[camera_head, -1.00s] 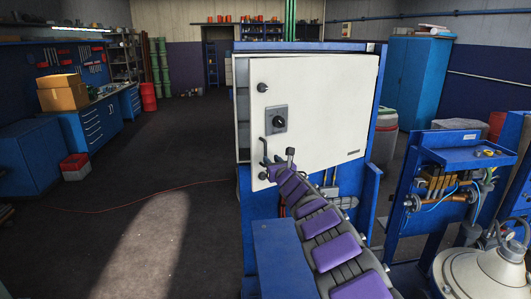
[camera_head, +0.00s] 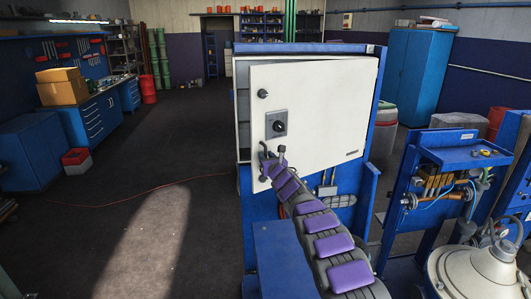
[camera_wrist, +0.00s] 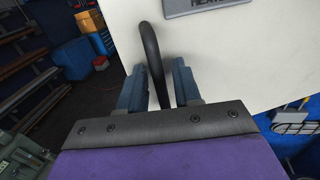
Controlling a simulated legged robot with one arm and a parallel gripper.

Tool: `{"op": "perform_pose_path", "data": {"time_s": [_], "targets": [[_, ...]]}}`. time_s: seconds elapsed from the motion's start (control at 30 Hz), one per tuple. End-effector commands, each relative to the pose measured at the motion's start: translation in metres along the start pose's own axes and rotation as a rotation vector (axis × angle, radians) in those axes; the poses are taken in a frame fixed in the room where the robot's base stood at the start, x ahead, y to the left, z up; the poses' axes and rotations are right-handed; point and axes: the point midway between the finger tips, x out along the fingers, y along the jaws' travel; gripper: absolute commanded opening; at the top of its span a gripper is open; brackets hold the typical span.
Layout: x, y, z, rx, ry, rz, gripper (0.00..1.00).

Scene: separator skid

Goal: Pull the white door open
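The white door (camera_head: 318,120) stands ajar on the blue cabinet (camera_head: 374,95). Its left edge is swung out, with a dark gap behind it. A dark latch knob (camera_head: 278,126) sits on a grey plate on the door. The black curved handle (camera_wrist: 152,55) is at the door's lower left. My gripper (camera_wrist: 158,82) is at this handle, with one finger on each side and set close together. It looks shut on the handle, though a thin gap shows on the right. In the head view, my gripper (camera_head: 270,160) overlaps the handle.
Open dark floor (camera_head: 160,200) lies left of the cabinet, with a thin red cable (camera_head: 150,190). A blue workbench (camera_head: 95,120) with cardboard boxes stands further left. A blue panel with pipes (camera_head: 440,195) and a pale round vessel (camera_head: 480,270) stand at the right.

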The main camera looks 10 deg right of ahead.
Motion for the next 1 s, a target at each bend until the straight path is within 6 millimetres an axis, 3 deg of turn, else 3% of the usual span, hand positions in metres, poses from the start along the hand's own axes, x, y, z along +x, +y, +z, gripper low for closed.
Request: {"op": "perform_pose_path", "data": {"time_s": [0.6,1.0], "targets": [[0.0105,-0.0011,-0.0045,-0.006,0.005,-0.003,0.33],[0.0104,-0.0015,-0.0044,-0.006,0.005,-0.004,0.0]]}}
